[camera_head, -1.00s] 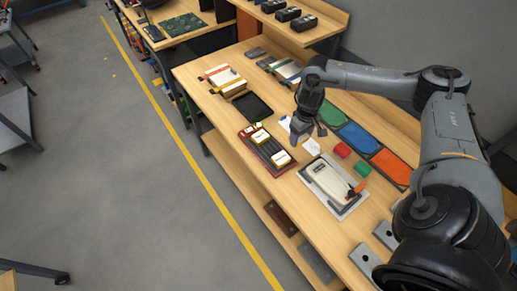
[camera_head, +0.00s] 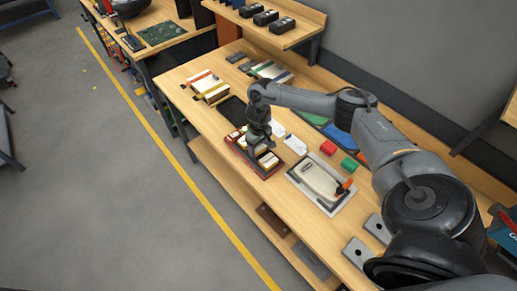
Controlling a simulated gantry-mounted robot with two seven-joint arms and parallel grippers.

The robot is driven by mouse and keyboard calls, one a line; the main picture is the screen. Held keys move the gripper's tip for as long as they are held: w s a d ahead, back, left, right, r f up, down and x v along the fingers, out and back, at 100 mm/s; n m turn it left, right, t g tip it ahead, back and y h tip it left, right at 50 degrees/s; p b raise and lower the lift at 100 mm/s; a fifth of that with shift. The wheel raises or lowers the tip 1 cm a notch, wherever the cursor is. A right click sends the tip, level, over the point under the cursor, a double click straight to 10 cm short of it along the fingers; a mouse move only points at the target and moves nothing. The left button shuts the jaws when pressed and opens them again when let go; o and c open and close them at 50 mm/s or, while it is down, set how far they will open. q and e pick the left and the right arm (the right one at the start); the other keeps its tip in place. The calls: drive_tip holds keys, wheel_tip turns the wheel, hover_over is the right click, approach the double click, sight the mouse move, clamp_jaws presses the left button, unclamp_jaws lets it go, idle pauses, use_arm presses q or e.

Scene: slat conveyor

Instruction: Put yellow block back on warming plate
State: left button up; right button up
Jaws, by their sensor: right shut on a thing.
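My right gripper (camera_head: 260,150) is low over a dark red tray (camera_head: 242,159) that holds several pale blocks, one of them (camera_head: 268,161) beside the fingers. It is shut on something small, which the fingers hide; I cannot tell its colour. I cannot make out a clearly yellow block. A red block (camera_head: 328,147) and a green block (camera_head: 348,164) lie on the bench to the right. A grey plate (camera_head: 304,192) with a beige device (camera_head: 318,180) and an orange handle lies in front of them; I cannot tell which thing is the warming plate. My left gripper is out of view.
White cards (camera_head: 295,144) lie right of the gripper. A blue pad (camera_head: 340,138) and a green pad lie behind, partly under my arm. A black tray (camera_head: 232,108) and a rack of pale pieces (camera_head: 210,92) stand further left. Grey metal plates (camera_head: 357,252) lie at the near end.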

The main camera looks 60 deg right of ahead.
drive_tip(key=shift+a+f, duration=0.1)
drive_tip(key=shift+f, duration=0.65)
drive_tip(key=shift+f, duration=0.1)
drive_tip(key=o, duration=0.9)
drive_tip(key=shift+o, duration=0.2)
